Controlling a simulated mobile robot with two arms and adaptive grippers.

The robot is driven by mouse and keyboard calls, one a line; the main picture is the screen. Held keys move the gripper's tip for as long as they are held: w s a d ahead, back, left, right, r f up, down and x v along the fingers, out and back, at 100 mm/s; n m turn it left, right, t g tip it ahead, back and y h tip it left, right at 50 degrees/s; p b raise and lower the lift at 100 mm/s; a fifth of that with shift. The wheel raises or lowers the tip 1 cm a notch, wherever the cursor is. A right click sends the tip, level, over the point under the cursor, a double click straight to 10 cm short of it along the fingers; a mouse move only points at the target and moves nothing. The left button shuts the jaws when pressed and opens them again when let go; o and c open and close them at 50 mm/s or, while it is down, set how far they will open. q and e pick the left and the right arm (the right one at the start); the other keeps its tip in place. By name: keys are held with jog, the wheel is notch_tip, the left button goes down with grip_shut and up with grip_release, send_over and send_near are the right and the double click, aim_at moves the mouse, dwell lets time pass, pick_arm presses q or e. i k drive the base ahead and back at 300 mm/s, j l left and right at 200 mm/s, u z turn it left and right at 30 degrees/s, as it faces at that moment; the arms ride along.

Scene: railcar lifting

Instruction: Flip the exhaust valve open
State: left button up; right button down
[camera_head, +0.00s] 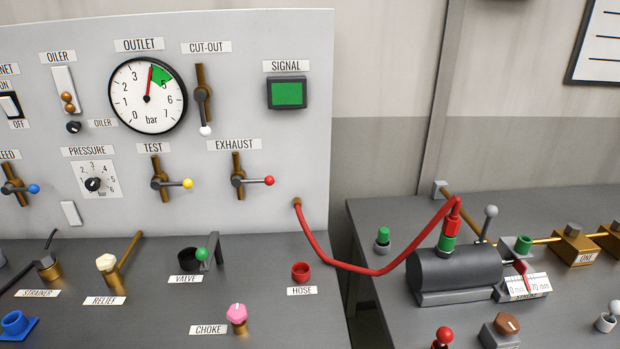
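The exhaust valve (238,180) is on the grey upright panel, under the EXHAUST label (234,145). It is a brass vertical pipe with a grey lever (253,181). The lever lies level, crosswise to the pipe, with its red knob (269,181) pointing right. Neither of my grippers shows in the head view, and nothing touches the lever.
The test valve (160,180), with a yellow knob, is left of it. The cut-out lever (204,105), with a white knob, hangs down above. A red hose (350,269) runs from the panel's lower right to a dark cylinder (455,272). The signal screen (287,93) is green.

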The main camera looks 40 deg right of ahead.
aim_at(236, 181)
jog(key=z, duration=0.75)
